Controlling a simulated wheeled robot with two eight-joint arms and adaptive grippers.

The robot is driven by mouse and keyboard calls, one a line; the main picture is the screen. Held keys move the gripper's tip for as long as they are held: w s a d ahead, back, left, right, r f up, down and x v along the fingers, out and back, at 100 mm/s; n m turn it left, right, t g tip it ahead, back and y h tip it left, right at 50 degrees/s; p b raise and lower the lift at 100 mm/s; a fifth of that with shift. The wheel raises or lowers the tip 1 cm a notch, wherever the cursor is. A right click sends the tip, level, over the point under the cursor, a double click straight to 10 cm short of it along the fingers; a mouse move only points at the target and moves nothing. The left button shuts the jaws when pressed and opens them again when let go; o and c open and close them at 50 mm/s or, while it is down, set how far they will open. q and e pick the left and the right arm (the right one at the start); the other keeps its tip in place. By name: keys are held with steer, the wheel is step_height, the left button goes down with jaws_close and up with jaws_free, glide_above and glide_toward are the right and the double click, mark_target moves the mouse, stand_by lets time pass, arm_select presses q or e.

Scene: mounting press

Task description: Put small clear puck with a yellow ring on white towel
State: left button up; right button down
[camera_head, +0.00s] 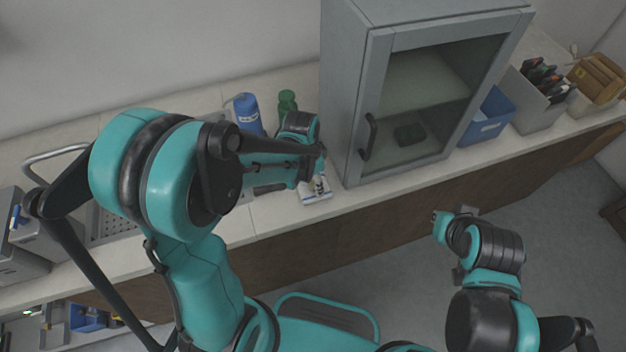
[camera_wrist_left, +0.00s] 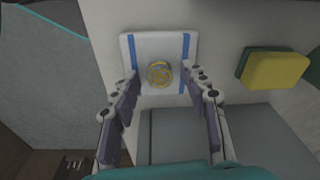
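The small clear puck with a yellow ring (camera_wrist_left: 159,73) rests on the white towel (camera_wrist_left: 146,43) in the left wrist view. The towel has blue stripes and also shows on the counter in the head view (camera_head: 311,199), in front of the grey cabinet's left side. My left gripper (camera_wrist_left: 161,77) is open, with one finger on each side of the puck and a visible gap to it. In the head view my left gripper (camera_head: 318,184) is over the towel and hides the puck. My right gripper (camera_head: 450,216) is away from the counter, above the floor; its fingers are unclear.
A yellow and green sponge (camera_wrist_left: 275,69) lies beside the towel. A grey cabinet with a glass door (camera_head: 345,95) stands right of my left gripper. A blue bottle (camera_head: 247,114) and a green bottle (camera_head: 287,101) stand behind it. A blue bin (camera_head: 490,118) is farther right.

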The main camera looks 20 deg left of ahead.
arm_select(q)
steer(key=shift+r, duration=0.3)
step_height(320, 180, up, 11)
steer(key=s+p, duration=0.1)
steer(key=p, duration=0.3)
steer(key=s+a+r+n+t, duration=0.4)
steer(key=s+r+n+t, duration=0.2)
steer(key=s+n, duration=0.3)
steer(key=shift+a+r+y, duration=0.3)
steer(key=shift+r+y, duration=0.1)
steer(key=shift+r, duration=0.15)
step_height(320, 180, down, 4)
steer(key=b, duration=0.4)
steer(key=shift+s+f, duration=0.1)
steer(key=shift+f, duration=0.1)
